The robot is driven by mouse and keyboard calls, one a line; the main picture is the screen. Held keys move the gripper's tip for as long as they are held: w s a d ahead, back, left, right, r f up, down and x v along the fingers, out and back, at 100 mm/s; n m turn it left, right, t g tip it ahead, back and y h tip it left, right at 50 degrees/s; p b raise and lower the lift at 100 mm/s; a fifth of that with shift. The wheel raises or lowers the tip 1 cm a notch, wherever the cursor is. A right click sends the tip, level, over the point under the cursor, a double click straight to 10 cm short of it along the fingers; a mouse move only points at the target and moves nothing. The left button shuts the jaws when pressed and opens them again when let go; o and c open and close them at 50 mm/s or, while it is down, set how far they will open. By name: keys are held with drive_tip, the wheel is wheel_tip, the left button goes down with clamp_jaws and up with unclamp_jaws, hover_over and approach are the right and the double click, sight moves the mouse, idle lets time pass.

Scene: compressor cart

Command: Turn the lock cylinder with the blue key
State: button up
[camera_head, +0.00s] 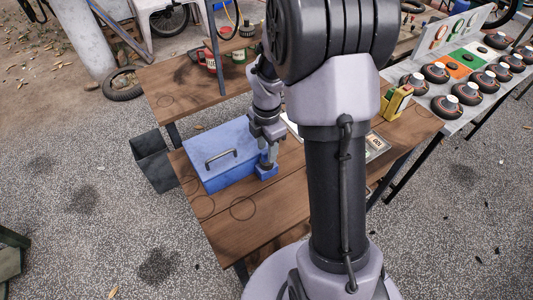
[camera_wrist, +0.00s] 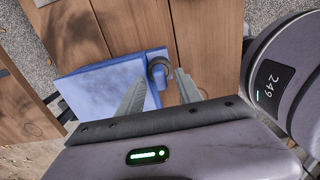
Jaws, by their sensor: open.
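A blue metal box (camera_head: 222,155) with a dark handle on its lid lies on the wooden bench. A small blue block (camera_head: 267,174) sits at its right side, and my gripper (camera_head: 268,160) is down right over it. In the wrist view the blue box (camera_wrist: 100,90) lies left of my gripper (camera_wrist: 160,82). A dark grey curved piece (camera_wrist: 158,66) stands on the blue block (camera_wrist: 157,52), between the open fingers. I cannot tell whether it is part of the lock cylinder or the key. No separate blue key can be made out. I see no contact between fingers and piece.
The wooden bench (camera_head: 240,210) has free room in front of the box. A yellow device (camera_head: 397,103) and a flat panel (camera_head: 376,146) lie on its right part. A dark bin (camera_head: 155,160) stands left. A table with several round parts (camera_head: 447,105) is at right.

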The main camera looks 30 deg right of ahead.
drive_tip(key=shift+f, duration=0.55)
clamp_jaws()
drive_tip(key=m, duration=0.4)
drive_tip(key=shift+b, duration=0.3)
